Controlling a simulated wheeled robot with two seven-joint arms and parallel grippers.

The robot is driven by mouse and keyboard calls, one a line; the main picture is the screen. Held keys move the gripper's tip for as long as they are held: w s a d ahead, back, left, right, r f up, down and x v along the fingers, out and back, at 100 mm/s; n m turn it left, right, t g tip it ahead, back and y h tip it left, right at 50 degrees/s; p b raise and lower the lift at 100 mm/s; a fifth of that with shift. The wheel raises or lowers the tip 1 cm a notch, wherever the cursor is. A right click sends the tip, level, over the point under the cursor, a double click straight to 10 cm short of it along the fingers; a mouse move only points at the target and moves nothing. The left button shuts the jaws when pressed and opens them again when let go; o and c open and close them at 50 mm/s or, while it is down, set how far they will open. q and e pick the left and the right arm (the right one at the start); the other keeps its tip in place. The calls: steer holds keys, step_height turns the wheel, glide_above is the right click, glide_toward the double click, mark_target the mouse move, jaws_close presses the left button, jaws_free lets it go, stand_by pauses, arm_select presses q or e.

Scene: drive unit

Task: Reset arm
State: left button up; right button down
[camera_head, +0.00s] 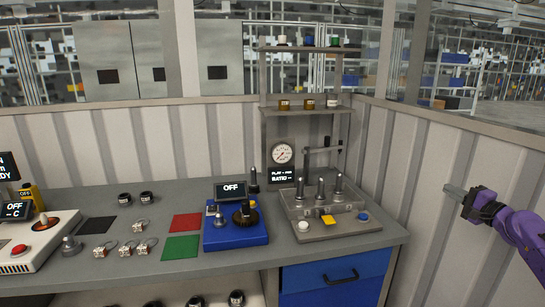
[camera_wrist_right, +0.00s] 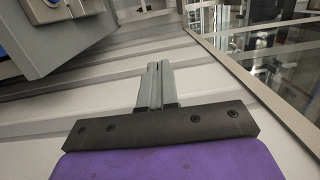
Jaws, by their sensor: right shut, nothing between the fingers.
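My right gripper (camera_head: 456,190) is at the right side of the head view, on a purple arm. It is off the bench to the right, in front of the ribbed wall, and touches nothing. In the right wrist view its two grey fingers (camera_wrist_right: 157,84) lie together with nothing between them. My left gripper is in neither view.
The grey bench (camera_head: 350,246) carries a blue unit (camera_head: 236,232) with an OFF display, a grey unit with upright knobs (camera_head: 325,211), red and green mats (camera_head: 181,247), and a white console (camera_head: 40,247) at left. Shelves (camera_head: 320,109) stand behind. Space right of the bench is clear.

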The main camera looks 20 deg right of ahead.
steer(key=w+a+r+m+h, duration=0.1)
steer(key=w+a+r, duration=0.1)
steer(key=w+a, duration=0.5)
steer(key=w+a+r+m+h, duration=0.1)
steer(key=w+a, duration=0.4)
steer(key=a, duration=0.4)
steer(key=a+f+n+g+y, duration=0.1)
steer(key=a+f+n+g, duration=0.1)
steer(key=a+f, duration=0.7)
steer(key=a+f+n+g+y, duration=0.1)
steer(key=a+f+g, duration=0.1)
steer(key=a+f, duration=0.65)
steer(key=s+a+f+n+g, duration=0.2)
steer(key=s+a+f, duration=0.4)
steer(key=f, duration=0.2)
steer(key=s+a+f+n+g, duration=0.1)
steer(key=s+a+f+g, duration=0.2)
steer(key=s+a+f, duration=0.5)
steer(key=s+d+f+n+g+h, duration=0.1)
steer(key=s+f+n+g, duration=0.2)
steer(key=s, duration=1)
steer(key=s+d+f+n+g+h, duration=0.1)
steer(key=s+d+f+n+g, duration=0.1)
steer(key=s+f, duration=0.8)
steer(key=s+n+g, duration=0.1)
steer(key=s+n, duration=0.1)
steer(key=s, duration=0.2)
steer(key=shift+s+f+n+b, duration=0.25)
steer(key=shift+n+b, duration=0.15)
